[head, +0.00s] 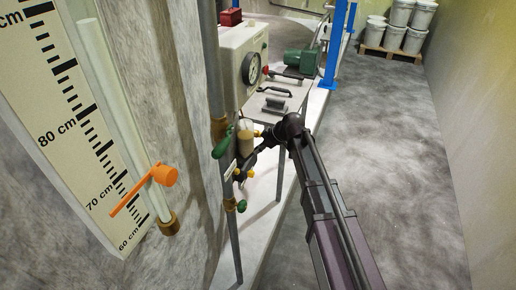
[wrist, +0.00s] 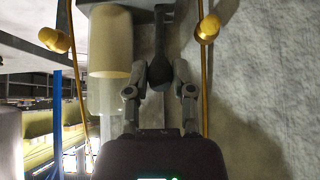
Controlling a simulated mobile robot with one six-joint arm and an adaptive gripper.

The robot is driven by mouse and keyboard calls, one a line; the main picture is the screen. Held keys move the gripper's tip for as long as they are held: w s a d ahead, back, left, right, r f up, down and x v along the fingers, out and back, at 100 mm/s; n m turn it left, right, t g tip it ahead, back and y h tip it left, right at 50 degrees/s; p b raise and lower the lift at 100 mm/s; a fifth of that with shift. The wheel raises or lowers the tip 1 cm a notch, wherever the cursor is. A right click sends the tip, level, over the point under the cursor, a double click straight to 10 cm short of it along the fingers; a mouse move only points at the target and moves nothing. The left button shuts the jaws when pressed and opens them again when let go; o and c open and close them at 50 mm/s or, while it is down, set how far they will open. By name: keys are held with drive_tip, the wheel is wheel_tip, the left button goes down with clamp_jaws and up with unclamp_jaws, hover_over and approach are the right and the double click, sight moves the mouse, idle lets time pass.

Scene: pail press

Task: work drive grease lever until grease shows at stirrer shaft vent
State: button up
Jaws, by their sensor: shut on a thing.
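The drive grease lever shows in the wrist view as a dark handle with a rounded end (wrist: 159,72). My gripper (wrist: 160,84) is shut on that end, one finger on each side. Beside it stands the grease reservoir (wrist: 110,40), a cylinder cream above and clear below; it also shows in the head view (head: 245,143). In the head view my gripper (head: 262,139) is at the fittings on the upright pipe, and the lever is mostly hidden there. I cannot pick out the stirrer shaft vent or any grease at it.
Brass fittings (wrist: 208,29) on thin pipes flank the lever. A gauge box (head: 243,65), a bench with tools (head: 272,103) and a green motor (head: 300,61) stand behind. An orange pointer (head: 164,175) sits by the scale at left. Pails (head: 395,38) stand far back; the right floor is clear.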

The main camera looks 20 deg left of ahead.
drive_tip(key=shift+w+a+r+p, duration=0.15)
drive_tip(key=shift+a+r+p, duration=0.3)
drive_tip(key=shift+a, duration=0.4)
drive_tip(key=shift+w+a+r+p, duration=0.1)
drive_tip(key=shift+a+r+p, duration=0.2)
drive_tip(key=shift+a, duration=0.5)
drive_tip(key=shift+a+r+p, duration=0.2)
drive_tip(key=shift+a+r, duration=0.05)
drive_tip(key=shift+a, duration=0.5)
drive_tip(key=o, duration=1)
drive_tip(key=shift+d, duration=0.15)
drive_tip(key=s+d+f+m+h, duration=0.1)
drive_tip(key=s+d+m, duration=0.4)
drive_tip(key=d, duration=1)
drive_tip(key=s+d+f+m+h, duration=0.1)
drive_tip(key=s+d+m+h, duration=0.3)
drive_tip(key=d, duration=1.1)
drive_tip(key=s+d+f+m+h, duration=0.2)
drive_tip(key=s+d+m, duration=0.6)
drive_tip(key=d, duration=0.6)
drive_tip(key=shift+s+d+g+h, duration=0.15)
drive_tip(key=shift+d+g+h, duration=0.15)
drive_tip(key=shift+d, duration=0.1)
